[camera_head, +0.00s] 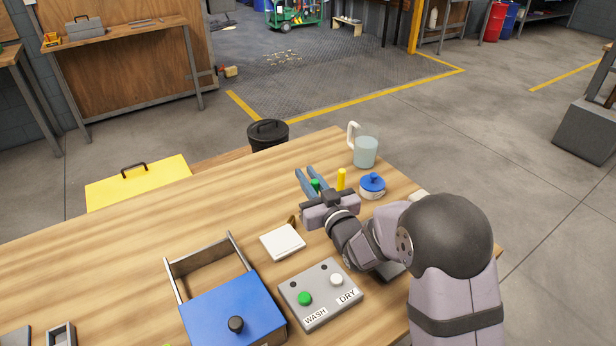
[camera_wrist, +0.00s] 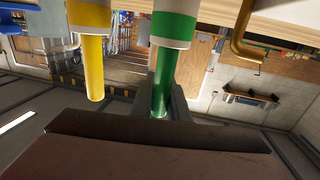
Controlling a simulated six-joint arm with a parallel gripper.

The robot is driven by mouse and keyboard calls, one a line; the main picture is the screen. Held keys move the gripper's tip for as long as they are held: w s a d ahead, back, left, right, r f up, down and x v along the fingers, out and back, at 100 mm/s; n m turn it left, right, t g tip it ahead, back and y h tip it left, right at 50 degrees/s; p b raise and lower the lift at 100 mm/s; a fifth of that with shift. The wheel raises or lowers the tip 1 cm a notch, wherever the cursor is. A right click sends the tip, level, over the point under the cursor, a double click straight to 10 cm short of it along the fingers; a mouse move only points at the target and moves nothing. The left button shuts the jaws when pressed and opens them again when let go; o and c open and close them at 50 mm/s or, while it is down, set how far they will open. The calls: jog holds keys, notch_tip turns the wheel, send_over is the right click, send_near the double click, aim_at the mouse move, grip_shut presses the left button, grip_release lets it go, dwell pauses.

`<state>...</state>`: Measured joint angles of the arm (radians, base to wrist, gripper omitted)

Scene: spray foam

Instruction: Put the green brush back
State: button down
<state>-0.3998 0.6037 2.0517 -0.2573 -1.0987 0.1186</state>
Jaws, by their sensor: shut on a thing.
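A blue-lidded pot (camera_head: 372,187) and a clear mug (camera_head: 365,152) stand right of the brushes. Nearer are a white square pad (camera_head: 283,242), a grey WASH/DRY button box (camera_head: 321,294) and a blue box (camera_head: 232,312). The left of the wooden table (camera_head: 110,245) is mostly clear.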

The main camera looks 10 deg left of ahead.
jog(key=shift+f, duration=0.15)
jog(key=c, duration=1.7)
grip_release()
jog(key=b+v, duration=0.2)
jog(key=v, duration=1)
